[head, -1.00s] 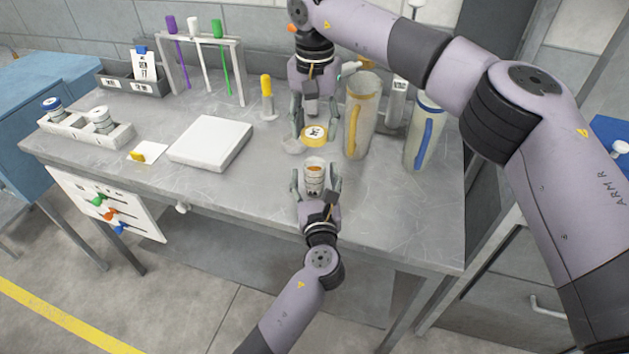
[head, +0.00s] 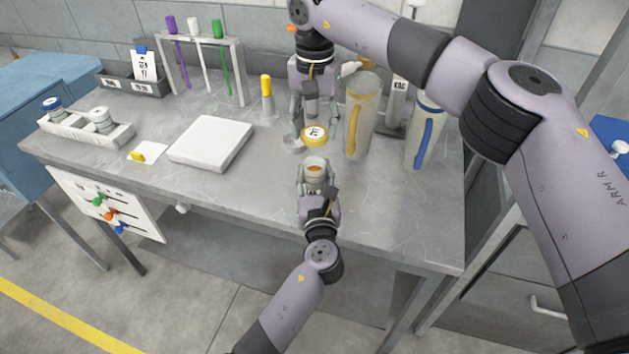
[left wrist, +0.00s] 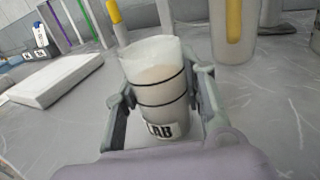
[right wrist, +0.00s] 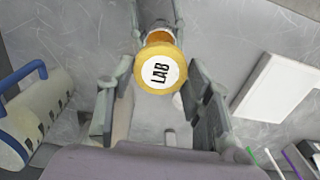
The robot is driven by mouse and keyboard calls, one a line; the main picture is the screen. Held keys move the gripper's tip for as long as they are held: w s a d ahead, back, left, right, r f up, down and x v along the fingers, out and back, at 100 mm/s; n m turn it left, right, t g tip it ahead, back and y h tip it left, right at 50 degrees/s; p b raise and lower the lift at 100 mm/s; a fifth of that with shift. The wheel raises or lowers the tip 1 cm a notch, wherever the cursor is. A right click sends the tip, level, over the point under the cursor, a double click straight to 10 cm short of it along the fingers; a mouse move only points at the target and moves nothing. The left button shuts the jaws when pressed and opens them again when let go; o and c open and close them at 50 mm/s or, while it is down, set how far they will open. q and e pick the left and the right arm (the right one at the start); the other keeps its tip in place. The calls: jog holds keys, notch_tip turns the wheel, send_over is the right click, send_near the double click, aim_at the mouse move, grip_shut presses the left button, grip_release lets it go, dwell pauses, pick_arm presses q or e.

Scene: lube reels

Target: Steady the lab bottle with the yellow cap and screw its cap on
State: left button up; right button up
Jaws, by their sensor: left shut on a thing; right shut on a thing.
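In the left wrist view the bottle (left wrist: 158,88) is translucent, with dark rings and a LAB label. My left gripper (head: 317,178) is shut around its sides. The yellow cap (head: 314,138), with a white disc on top, is behind the bottle and apart from it. My right gripper (head: 315,122) reaches down at the cap and is shut on it. In the right wrist view the cap (right wrist: 160,85) reads LAB and lies between the fingers. The grip contact is partly hidden.
Tall jugs with a yellow handle (head: 361,118) and a blue handle (head: 424,135) stand close at the right. A small pale round piece (head: 292,144) lies left of the cap. A white slab (head: 211,142) and a bottle holder (head: 75,129) are further left.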

aim_at(315, 146)
pick_arm(q)
grip_shut()
pick_arm(e)
jog(key=shift+f, duration=2.5)
jog(key=shift+f, duration=0.1)
jog(key=shift+f, duration=0.75)
jog(key=shift+f, duration=0.55)
